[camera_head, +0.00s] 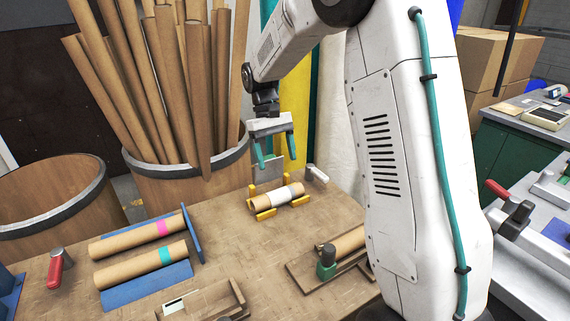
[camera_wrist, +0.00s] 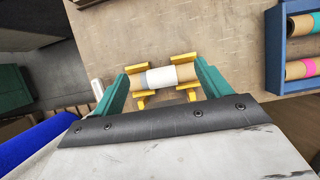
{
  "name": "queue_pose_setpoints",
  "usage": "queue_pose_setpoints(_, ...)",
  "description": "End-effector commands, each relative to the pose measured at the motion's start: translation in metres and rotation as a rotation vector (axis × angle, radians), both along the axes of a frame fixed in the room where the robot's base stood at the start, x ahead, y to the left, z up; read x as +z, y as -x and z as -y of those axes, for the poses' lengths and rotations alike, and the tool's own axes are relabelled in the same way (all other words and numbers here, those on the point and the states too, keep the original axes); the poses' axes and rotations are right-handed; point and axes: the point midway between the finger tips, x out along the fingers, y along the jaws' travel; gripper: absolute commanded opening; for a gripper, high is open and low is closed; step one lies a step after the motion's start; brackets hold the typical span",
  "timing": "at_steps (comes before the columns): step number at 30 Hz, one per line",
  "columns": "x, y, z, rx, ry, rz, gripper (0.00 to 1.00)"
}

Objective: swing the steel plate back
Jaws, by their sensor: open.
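I cannot tell whether a finger touches the plate. In the wrist view the open fingers (camera_wrist: 163,70) appear either side of the roll, and I cannot make out the plate there.
A pale-handled lever (camera_head: 316,175) is right of the cradle. A blue rack (camera_head: 172,278) holds two banded rolls at left. A wooden fixture with a green-based knob (camera_head: 326,270) is in front. Tall tubes fill a barrel (camera_head: 190,185) behind.

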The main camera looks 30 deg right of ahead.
Motion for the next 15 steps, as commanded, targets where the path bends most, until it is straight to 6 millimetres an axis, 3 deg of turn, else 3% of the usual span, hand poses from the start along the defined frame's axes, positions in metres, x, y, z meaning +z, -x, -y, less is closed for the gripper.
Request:
queue_pose_setpoints(6,0.004,0.042,-0.006,0.000,0.000,0.001,0.76)
queue_pose_setpoints(15,0.005,0.060,-0.008,0.000,0.000,0.000,0.76)
